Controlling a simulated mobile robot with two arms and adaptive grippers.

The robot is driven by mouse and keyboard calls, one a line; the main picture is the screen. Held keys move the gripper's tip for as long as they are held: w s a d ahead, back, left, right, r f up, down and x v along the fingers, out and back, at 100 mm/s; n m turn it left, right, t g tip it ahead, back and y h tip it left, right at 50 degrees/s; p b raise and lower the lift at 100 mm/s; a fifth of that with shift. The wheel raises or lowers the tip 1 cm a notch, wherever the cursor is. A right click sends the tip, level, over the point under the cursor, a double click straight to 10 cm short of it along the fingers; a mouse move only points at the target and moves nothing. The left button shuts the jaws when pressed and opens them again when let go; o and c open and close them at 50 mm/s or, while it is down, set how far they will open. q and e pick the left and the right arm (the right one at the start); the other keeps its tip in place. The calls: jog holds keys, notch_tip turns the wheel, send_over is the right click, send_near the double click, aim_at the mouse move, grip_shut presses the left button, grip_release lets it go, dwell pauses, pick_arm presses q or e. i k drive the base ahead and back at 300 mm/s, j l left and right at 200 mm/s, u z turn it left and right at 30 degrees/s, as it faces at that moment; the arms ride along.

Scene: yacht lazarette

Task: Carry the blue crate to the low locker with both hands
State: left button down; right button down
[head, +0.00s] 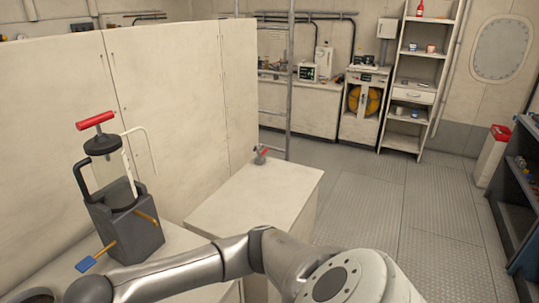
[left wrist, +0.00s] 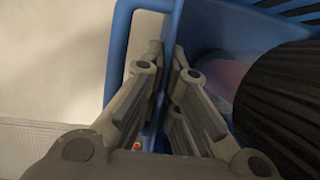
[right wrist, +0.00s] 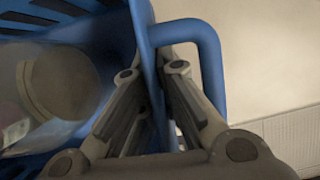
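The blue crate is out of the head view but shows close up in both wrist views. In the left wrist view, my left gripper (left wrist: 165,62) is shut on the crate's side wall (left wrist: 172,22), beside a blue loop handle (left wrist: 119,45). In the right wrist view, my right gripper (right wrist: 152,65) is shut on the opposite side of the crate (right wrist: 142,22), beside another loop handle (right wrist: 212,65). A round beige item (right wrist: 58,82) and a dark ribbed thing (left wrist: 285,105) show inside. A low cream box (head: 255,195), perhaps the low locker, stands mid-left in the head view.
A grey holder (head: 125,228) with a red-handled pump (head: 96,122) stands at left beside a tall cream partition (head: 180,95). The metal floor (head: 370,190) at right is clear. Dark shelving (head: 515,200) edges the right.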

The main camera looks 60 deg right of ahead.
aim_at(267, 202)
jog(key=l, duration=0.45)
jog(key=k+l, duration=0.15)
jog(key=l, duration=1.4)
jog(key=k+l+u, duration=0.1)
jog(key=l, duration=1.95)
jog(key=i+l, duration=0.1)
jog(key=l, duration=0.25)
jog(key=i+l, duration=0.15)
jog(key=l, duration=0.2)
jog(key=i+l, duration=0.1)
jog(key=l, duration=0.25)
jog(key=u, duration=0.05)
